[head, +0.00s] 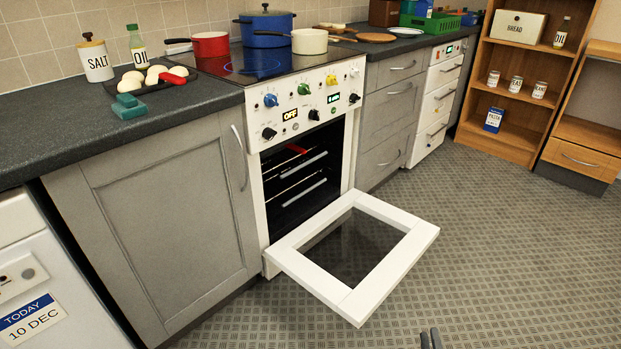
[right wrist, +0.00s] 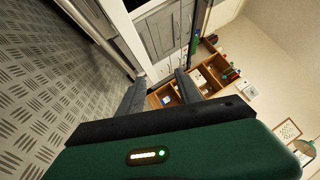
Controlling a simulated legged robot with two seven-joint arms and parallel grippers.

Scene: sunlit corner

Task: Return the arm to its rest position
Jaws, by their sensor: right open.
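My right gripper (head: 431,339) shows only as two dark fingertips at the bottom edge of the head view, over the floor and below the open oven door. In the right wrist view the two dark fingers of my right gripper (right wrist: 160,92) stand apart with nothing between them. My green wrist housing fills the lower part of that view. My left gripper is not in view.
The white oven door (head: 352,312) is folded down over the floor. The oven (head: 300,175) has racks and a red item inside. Grey cabinets (head: 165,225) stand left of it. A wooden shelf (head: 515,135) stands at the back right. The patterned floor (head: 500,260) is clear.

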